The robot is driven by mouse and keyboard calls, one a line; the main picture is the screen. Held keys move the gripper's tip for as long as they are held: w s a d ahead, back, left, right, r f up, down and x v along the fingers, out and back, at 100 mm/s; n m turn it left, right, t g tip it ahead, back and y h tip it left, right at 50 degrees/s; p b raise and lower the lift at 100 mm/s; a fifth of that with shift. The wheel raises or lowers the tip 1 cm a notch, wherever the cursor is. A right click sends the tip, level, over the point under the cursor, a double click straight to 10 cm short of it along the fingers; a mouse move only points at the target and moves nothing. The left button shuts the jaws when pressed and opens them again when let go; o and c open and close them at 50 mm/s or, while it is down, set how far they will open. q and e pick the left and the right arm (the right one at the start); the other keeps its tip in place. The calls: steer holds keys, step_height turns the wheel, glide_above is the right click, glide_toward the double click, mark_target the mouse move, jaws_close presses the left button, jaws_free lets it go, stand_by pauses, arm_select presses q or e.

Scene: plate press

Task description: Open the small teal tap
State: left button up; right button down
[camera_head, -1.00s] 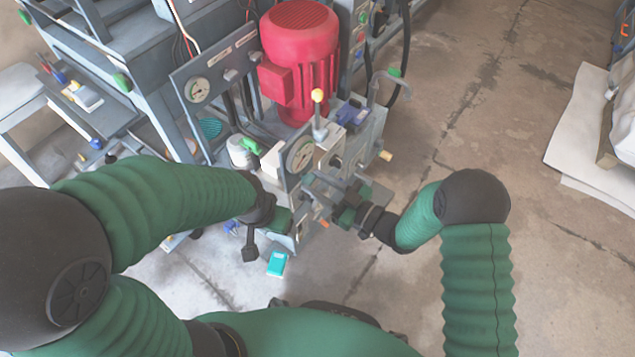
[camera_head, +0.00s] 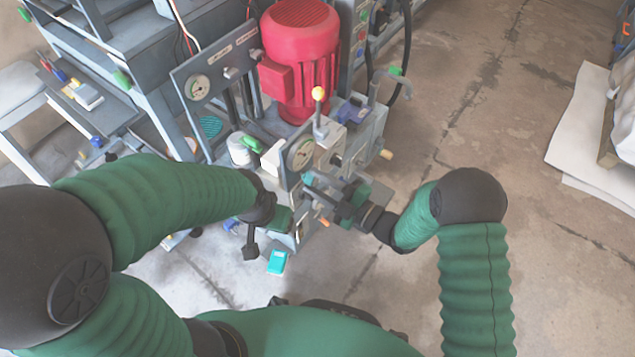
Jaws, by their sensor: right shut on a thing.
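My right gripper (camera_head: 322,190) is at the front of the grey pump block (camera_head: 372,132), just right of and below a round gauge (camera_head: 300,154). It is shut on a small part there, which I take to be the small teal tap. The fingers and wrist hide that part, so its turn cannot be read. My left gripper (camera_head: 282,217) is below the gauge, beside the block's lower left front. Its fingers are too hidden to tell open from shut.
A red motor (camera_head: 300,60) stands behind the block. A yellow-knobbed lever (camera_head: 318,105) rises close above my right gripper. A second gauge (camera_head: 197,88) sits on a grey panel. A teal box (camera_head: 277,262) lies on the floor below.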

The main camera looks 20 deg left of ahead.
steer(key=n, duration=0.2)
steer(key=n+b, duration=0.1)
steer(key=n, duration=0.3)
steer(key=shift+s+f+b, duration=0.15)
steer(key=shift+f+b, duration=0.15)
steer(key=shift+f, duration=0.05)
steer(key=shift+n, duration=0.3)
steer(key=c, duration=1)
jaws_free()
steer(key=shift+o, duration=0.2)
steer(key=shift+r, duration=0.1)
steer(key=shift+d, duration=0.1)
steer(key=p+v, duration=0.5)
steer(key=v, duration=1.1)
steer(key=shift+d, duration=0.35)
